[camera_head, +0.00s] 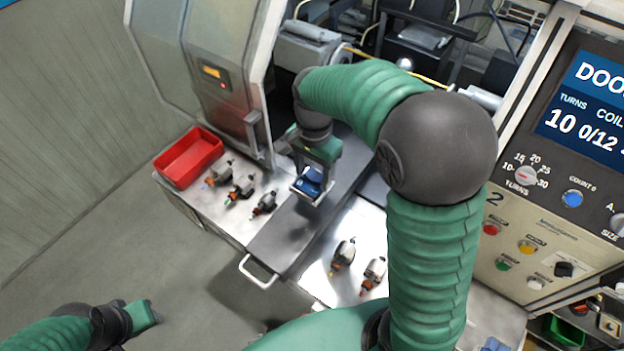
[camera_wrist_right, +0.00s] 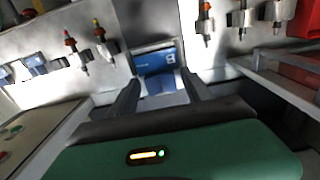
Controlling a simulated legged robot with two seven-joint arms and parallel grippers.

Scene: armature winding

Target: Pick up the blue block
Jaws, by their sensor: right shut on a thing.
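The blue block (camera_head: 309,182) is between the fingers of my right gripper (camera_head: 312,196), over the dark strip of the bench in the head view. In the right wrist view the blue block (camera_wrist_right: 156,62) shows a white mark and sits between the two dark fingertips (camera_wrist_right: 160,84). My right gripper is shut on it. I cannot tell whether the block is clear of the surface below. Part of my left arm's end (camera_head: 142,315) shows at the lower left of the head view, away from the bench; its fingers cannot be made out.
Several armatures (camera_head: 242,186) lie on the metal bench left of the dark strip, and others (camera_head: 344,252) lie right of it. A red bin (camera_head: 188,157) stands at the bench's left corner. A machine door (camera_head: 215,65) rises behind; a control panel (camera_head: 545,180) stands right.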

